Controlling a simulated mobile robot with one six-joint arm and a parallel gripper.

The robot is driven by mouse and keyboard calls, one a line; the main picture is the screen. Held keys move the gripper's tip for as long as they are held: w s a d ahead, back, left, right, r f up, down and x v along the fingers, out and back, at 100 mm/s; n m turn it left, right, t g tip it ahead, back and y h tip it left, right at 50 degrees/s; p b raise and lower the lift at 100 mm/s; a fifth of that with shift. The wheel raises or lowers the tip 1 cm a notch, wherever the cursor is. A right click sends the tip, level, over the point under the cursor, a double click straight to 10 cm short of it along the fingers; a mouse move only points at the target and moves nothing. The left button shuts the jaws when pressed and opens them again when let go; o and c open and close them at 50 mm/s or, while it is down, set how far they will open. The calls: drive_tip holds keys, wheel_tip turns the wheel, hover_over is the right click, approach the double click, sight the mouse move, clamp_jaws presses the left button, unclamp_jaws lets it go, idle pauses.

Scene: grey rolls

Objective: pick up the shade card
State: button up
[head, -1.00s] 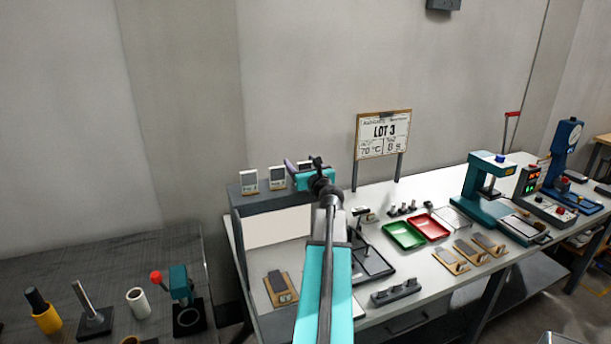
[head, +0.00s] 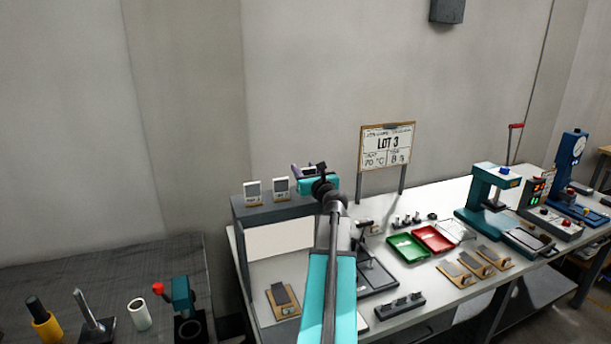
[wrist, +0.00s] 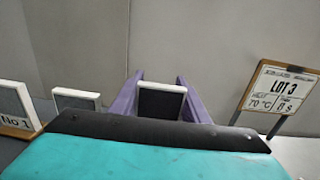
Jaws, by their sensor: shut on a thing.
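Small white-framed shade cards with dark faces show in both views. Two of them, a left card (head: 253,192) and a middle card (head: 281,188), stand upright on top of the grey shelf box (head: 270,211). My gripper (wrist: 161,84) has purple fingers on either side of a third shade card (wrist: 161,103) and is shut on it. The card's lower part is hidden behind my gripper's body, so I cannot tell whether it touches the shelf. In the head view my gripper (head: 306,168) is above the right end of the shelf box.
A LOT 3 sign (head: 387,147) stands to the right of my gripper. The bench below holds a green tray (head: 409,248), a red tray (head: 434,239) and a teal press (head: 492,200). A dark table (head: 100,265) with tools is at left.

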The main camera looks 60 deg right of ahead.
drive_tip(key=s+r+b, duration=0.2)
drive_tip(key=s+b, duration=0.2)
drive_tip(key=s, duration=1.2)
drive_tip(key=shift+d+r, duration=0.4)
drive_tip(key=shift+s, duration=0.1)
